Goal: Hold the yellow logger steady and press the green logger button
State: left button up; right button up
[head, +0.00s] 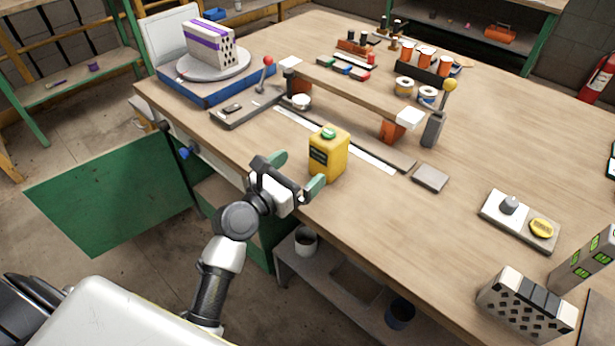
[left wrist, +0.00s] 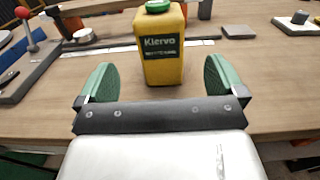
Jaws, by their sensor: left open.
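The yellow logger (head: 331,160) is an upright box with a dark label, standing on the workbench (head: 460,230) near its front edge. Its green button (head: 328,132) is on top. In the left wrist view the logger (left wrist: 164,62) faces me with the label "Kiervo", and the green button (left wrist: 158,6) shows at the top edge. My left gripper (head: 297,172) is open, with green finger pads. It is just in front of the logger, and in the left wrist view the logger appears between and beyond the fingertips (left wrist: 160,76). My right gripper is not in view.
Behind the logger is a low wooden bridge (head: 355,88) with white end blocks. A red-knobbed lever (head: 266,68) stands to the left and a yellow-knobbed lever (head: 449,88) to the right. A grey block (head: 430,178) lies right of the logger.

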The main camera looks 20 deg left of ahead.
aim_at(329, 146)
pick_arm(q)
jog(key=x, duration=1)
jog(key=shift+w+f, duration=0.1)
jog(key=shift+w, duration=0.1)
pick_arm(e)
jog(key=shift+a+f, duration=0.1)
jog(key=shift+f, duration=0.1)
pick_arm(q)
jog(key=c, duration=1.1)
jog(key=shift+c, duration=0.4)
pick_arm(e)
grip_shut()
